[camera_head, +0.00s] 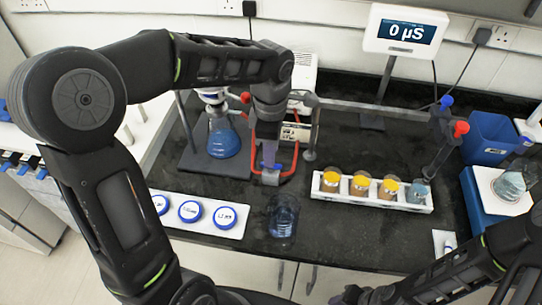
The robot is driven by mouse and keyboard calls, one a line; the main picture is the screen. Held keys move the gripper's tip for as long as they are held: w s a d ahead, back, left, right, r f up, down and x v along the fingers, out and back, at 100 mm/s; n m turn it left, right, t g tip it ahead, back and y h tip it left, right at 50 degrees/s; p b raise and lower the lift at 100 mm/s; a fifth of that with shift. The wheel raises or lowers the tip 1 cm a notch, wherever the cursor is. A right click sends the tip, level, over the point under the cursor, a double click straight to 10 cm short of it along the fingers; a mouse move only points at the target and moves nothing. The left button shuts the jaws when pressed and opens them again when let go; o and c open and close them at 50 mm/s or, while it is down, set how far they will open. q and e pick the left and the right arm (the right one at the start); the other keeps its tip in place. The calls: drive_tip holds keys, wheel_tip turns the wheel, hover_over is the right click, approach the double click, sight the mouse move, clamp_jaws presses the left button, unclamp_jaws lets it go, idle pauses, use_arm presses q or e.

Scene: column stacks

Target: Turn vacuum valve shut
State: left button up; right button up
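My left gripper (270,174) points down over the middle of the bench, beside a red hose (292,150). A small blue part shows at its fingers; I cannot tell whether it is gripped or part of a valve. A red knob (246,97) is near the neck of a flask of blue liquid (224,140) on a dark stand. A blue knob (446,102) and a red knob (461,128) sit on tubing at the right. I cannot tell which is the vacuum valve. My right gripper (352,296) is low at the bottom edge, its fingers unclear.
A glass beaker (283,216) stands in front of my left gripper. A white rack (330,196) holds several jars. A white tray (228,223) with blue-rimmed lids is at left. A blue bin (488,138) and a blue-based device (478,205) stand right.

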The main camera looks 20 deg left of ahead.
use_arm(q)
drive_tip(key=shift+f, duration=1.75)
clamp_jaws()
